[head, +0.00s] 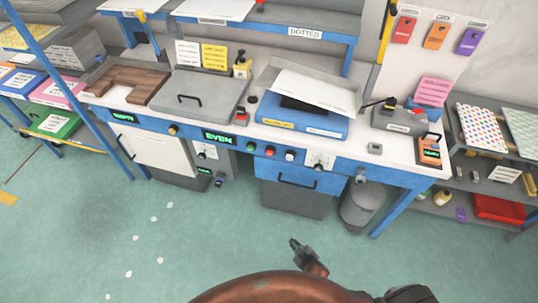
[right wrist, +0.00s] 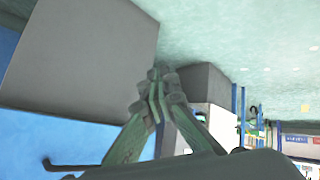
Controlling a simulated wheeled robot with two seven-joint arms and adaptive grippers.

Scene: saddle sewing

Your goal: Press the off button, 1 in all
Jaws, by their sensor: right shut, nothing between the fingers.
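Small round buttons sit in a row on the blue front edge of the workbench: a green button (head: 250,146), a red button (head: 270,151) and a pale button (head: 290,155). Their labels are too small to read, so I cannot tell which is marked off. My right gripper (head: 295,243) is shut and empty, low in front of the bench and apart from it. Its closed fingers (right wrist: 160,82) show in the right wrist view, with no button visible near the tips. My left gripper is not in view.
A white knob panel (head: 319,160) is right of the buttons. A blue drawer (head: 285,172) with a dark handle is below, and a grey bin (head: 362,205) stands beside it. A blue tray (head: 300,122) with papers lies on the bench. The green floor in front is clear.

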